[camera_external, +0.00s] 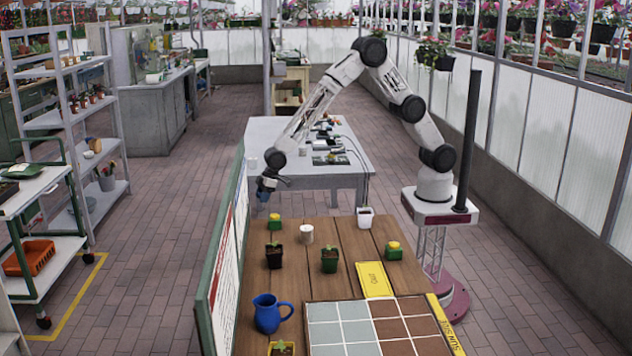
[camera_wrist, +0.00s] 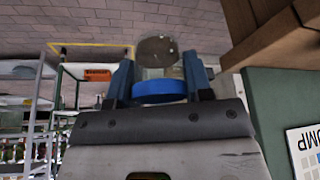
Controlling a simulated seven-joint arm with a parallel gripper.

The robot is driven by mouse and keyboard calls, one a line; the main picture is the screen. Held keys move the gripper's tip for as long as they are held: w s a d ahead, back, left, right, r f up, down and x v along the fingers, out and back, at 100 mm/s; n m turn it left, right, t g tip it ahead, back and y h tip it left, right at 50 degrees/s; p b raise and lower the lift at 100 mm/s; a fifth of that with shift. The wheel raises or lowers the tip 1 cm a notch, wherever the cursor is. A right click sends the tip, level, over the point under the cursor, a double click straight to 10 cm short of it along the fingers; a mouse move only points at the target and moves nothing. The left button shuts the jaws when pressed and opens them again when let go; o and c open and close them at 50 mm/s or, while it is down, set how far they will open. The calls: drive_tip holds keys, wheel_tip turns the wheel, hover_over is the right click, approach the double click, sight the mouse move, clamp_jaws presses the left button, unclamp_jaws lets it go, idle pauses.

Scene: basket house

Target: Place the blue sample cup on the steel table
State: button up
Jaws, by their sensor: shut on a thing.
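My gripper (camera_external: 266,187) hangs in the air near the left front corner of the steel table (camera_external: 258,130), just past the far end of the wooden table. It is shut on the blue sample cup (camera_external: 262,196), which shows small below the fingers. In the wrist view, the cup's blue band (camera_wrist: 160,90) sits between my two blue fingers (camera_wrist: 160,82), with a greyish round end beyond it. The cup is apart from both tables, with brick floor behind it in the wrist view. The steel table is a grey table.
The steel table carries dark equipment (camera_external: 328,150) in its middle and right, and a small white cup (camera_external: 303,149).

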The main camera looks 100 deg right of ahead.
drive_tip(key=s+d+f+m, duration=0.1)
drive_tip(key=d+f, duration=0.4)
drive_tip(key=d, duration=0.3)
drive_tip(key=s+d+f+m+h, duration=0.1)
drive_tip(key=d+f+m, duration=0.1)
drive_tip(key=d+f, duration=0.4)
drive_tip(key=s+d+f+m, duration=0.1)
drive_tip(key=d+f, duration=0.4)
drive_tip(key=d, duration=0.7)
drive_tip(key=shift+s+f+h, duration=0.3)
drive_tip(key=shift+s, duration=0.15)
drive_tip(key=shift+s+f, duration=0.1)
drive_tip(key=s+f, duration=0.8)
drive_tip(key=f, duration=0.2)
drive_tip(key=shift+r, duration=0.1)
